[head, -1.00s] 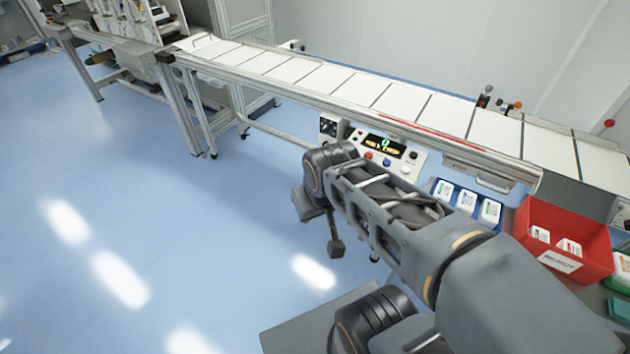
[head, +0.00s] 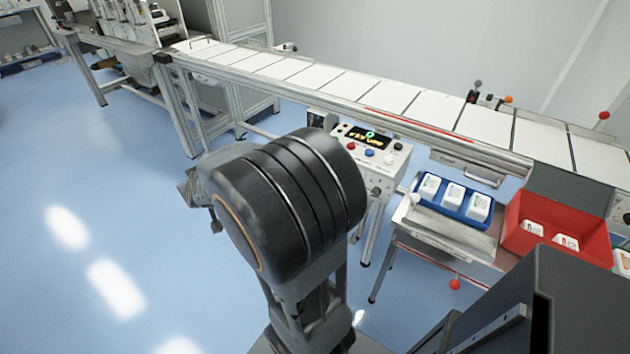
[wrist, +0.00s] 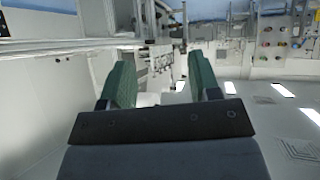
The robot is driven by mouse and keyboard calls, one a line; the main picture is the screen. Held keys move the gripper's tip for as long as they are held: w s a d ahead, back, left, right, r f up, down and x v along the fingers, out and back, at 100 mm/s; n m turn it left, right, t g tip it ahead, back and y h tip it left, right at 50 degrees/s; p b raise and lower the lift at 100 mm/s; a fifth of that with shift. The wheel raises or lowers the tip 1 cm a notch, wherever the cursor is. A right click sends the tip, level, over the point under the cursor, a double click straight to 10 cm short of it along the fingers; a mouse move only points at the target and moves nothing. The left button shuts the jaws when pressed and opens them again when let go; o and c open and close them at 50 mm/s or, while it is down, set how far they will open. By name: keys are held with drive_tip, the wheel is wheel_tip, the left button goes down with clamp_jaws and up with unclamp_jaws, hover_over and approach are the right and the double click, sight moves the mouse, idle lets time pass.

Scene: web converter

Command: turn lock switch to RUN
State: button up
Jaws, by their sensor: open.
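I cannot tell which control is the lock switch, and no RUN label is legible. My gripper (wrist: 158,72) shows in the wrist view with its two green fingers apart and nothing between them. It touches nothing there. In the head view my arm stands left of and in front of the box, and the gripper is mostly hidden behind it.
The conveyor (head: 340,85) with white panels runs across the back. Right of the box, a blue tray (head: 450,208) with white packs and a red bin (head: 520,238) stand on a side table. Blue floor (head: 100,240) is open on the left.

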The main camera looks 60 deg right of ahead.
drive_tip(key=s+d+f+m+g+h+b, duration=0.1)
drive_tip(key=d+f+m+g+h+b, duration=0.15)
drive_tip(key=d+f+h, duration=0.4)
drive_tip(key=s+d+f+m+g+h+b, duration=0.1)
drive_tip(key=s+d+f+h+b, duration=0.2)
drive_tip(key=d, duration=0.7)
drive_tip(key=s+d+f+m+g+h+b, duration=0.3)
drive_tip(key=s+d+f+g+h, duration=0.2)
drive_tip(key=s+d+f+g, duration=0.25)
drive_tip(key=shift+s+d+r+b, duration=0.15)
drive_tip(key=shift+d+b, duration=0.15)
drive_tip(key=shift+d, duration=3.2)
drive_tip(key=shift+s+d+r+b, duration=0.15)
drive_tip(key=shift+d+b, duration=0.15)
drive_tip(key=shift+d, duration=3.2)
drive_tip(key=shift+w, duration=0.1)
drive_tip(key=c, duration=0.9)
